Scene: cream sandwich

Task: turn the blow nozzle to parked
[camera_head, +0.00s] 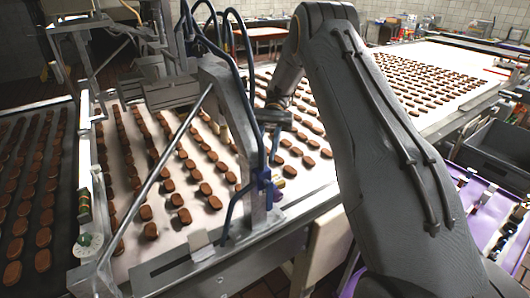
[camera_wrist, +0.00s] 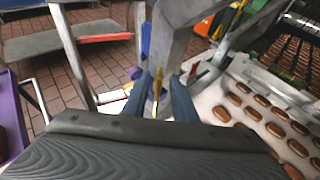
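A thin brass-yellow piece (camera_wrist: 156,86), perhaps the blow nozzle or its lever, shows between the fingers of my gripper (camera_wrist: 164,92) in the wrist view. The blue-grey fingers stand apart on either side of it, with gaps visible; whether either finger touches it is unclear. A grey metal post (camera_wrist: 178,45) rises just beyond the fingertips. In the head view my gripper (camera_head: 275,142) points down over the conveyor's near side, beside the upright metal bracket (camera_head: 240,115) with blue hoses. A blue fitting (camera_head: 265,182) sits low on this bracket. The nozzle's setting cannot be read.
Rows of chocolate-topped biscuits cover the pale conveyor belt (camera_head: 128,255). The metal bracket and hoses stand close to my gripper. A grey crate (camera_head: 495,155) and a purple tray (camera_head: 478,212) are at right. Tiled floor (camera_wrist: 100,52) shows beyond the post in the wrist view.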

